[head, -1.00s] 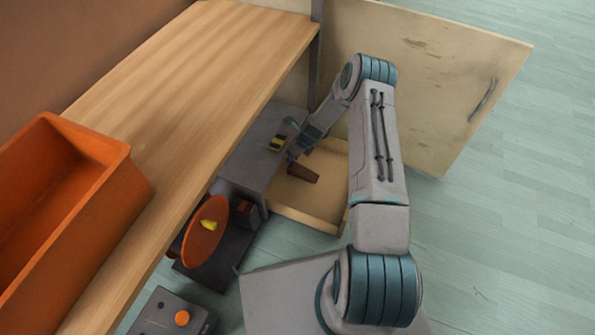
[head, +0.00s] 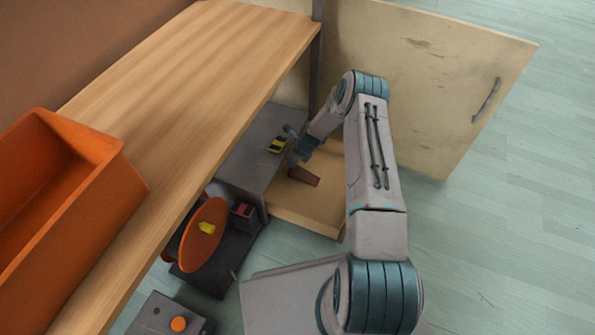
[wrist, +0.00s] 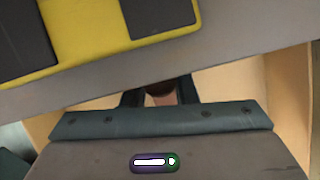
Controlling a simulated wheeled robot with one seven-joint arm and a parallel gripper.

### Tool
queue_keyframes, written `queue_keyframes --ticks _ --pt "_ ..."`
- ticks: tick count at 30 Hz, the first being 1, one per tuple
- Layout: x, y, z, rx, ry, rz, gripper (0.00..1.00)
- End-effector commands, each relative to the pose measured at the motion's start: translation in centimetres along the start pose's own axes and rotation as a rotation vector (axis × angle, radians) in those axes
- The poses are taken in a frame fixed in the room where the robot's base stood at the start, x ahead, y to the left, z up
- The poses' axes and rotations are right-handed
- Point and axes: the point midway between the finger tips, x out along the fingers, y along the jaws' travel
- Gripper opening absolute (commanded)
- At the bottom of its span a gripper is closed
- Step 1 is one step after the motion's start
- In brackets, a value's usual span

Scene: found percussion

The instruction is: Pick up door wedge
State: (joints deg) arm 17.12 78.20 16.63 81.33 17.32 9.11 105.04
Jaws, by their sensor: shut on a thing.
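The door wedge (head: 304,176) is a dark brown piece in the open pale wooden drawer (head: 290,215), near the grey cabinet. My gripper (head: 293,165) reaches down into the drawer and is shut on the wedge's near-cabinet end. In the wrist view, a small brown part of the wedge (wrist: 160,88) shows between the two dark fingers (wrist: 160,98). The rest of it is hidden there by the grey cabinet edge. I cannot tell whether the wedge still touches the drawer floor.
The grey cabinet (head: 248,150) with a yellow-black striped patch (head: 278,146) stands close beside my gripper. An open wooden door (head: 430,90) is behind my arm. A wooden bench (head: 190,70) carries an orange bin (head: 60,190). An orange disc (head: 203,240) stands below the bench.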

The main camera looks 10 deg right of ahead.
Motion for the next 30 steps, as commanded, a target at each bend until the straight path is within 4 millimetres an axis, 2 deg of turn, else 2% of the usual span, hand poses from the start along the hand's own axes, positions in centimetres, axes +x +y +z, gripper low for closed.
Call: queue_keyframes --ticks 7,12,20,21,30 --pt "-0.4 0.0 0.2 0.0 0.0 -0.001 0.0" --pt "-1.5 0.0 0.7 0.0 0.0 0.0 0.0" --pt "-3.4 0.0 -3.4 0.005 0.0 0.001 0.0" --pt "-4.7 -0.1 -2.3 -0.002 -0.002 -0.002 0.0" --pt "-11.7 -0.1 0.6 -0.002 -0.001 -0.002 0.0"
